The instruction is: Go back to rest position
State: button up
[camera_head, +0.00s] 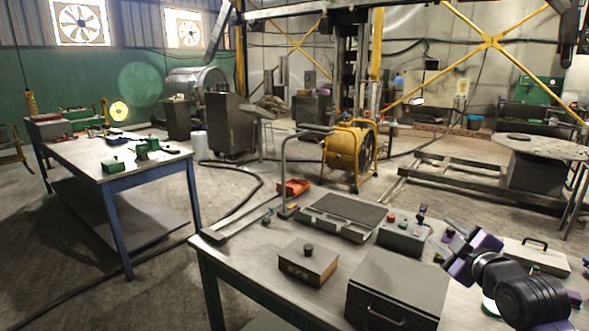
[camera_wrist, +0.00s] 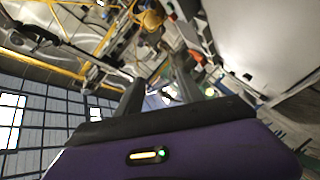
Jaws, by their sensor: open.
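My gripper (camera_wrist: 158,76) shows in the wrist view as two dark fingers standing apart above a purple body with a small lit indicator. It is open, and I see nothing held between the fingers. In the head view, purple and black parts of my arm reach in at the lower right, over the right side of the near workbench (camera_head: 232,262). The exact fingertips are hard to make out there. The wrist view is tilted, with windows at the left and the yellow fan (camera_wrist: 151,19) at the top.
On the near workbench stand a small brown box with a black knob (camera_head: 308,264), a grey case with a handle (camera_head: 398,290) and a control box with buttons (camera_head: 403,238). A yellow drum fan (camera_head: 348,152) stands behind. A blue-legged table (camera_head: 110,165) is at left, with open floor between.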

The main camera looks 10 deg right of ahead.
jog(key=s+a+f+m+t+h, duration=0.2)
jog(key=s+a+m, duration=0.4)
jog(key=s+a, duration=0.15)
jog(key=s+a+f+m+t+h, duration=0.1)
jog(key=s+a+f+m+t, duration=0.1)
jog(key=s+a+m, duration=0.6)
jog(key=s+a+f+n+g+y, duration=0.1)
jog(key=s+a+f+y, duration=0.1)
jog(key=s, duration=0.8)
jog(key=s+a+f+n+g+y, duration=0.2)
jog(key=s+a+f, duration=0.3)
jog(key=s, duration=0.5)
jog(key=s+a+f+n+g+y, duration=0.1)
jog(key=s+a, duration=0.4)
jog(key=s, duration=0.5)
notch_tip(320, 180, down, 2)
jog(key=shift+s+a+f+n+g+y, duration=0.2)
jog(key=shift+s+a+n+g+y, duration=0.15)
jog(key=shift+n+y, duration=0.4)
jog(key=shift+w, duration=0.1)
jog(key=shift+c, duration=0.3)
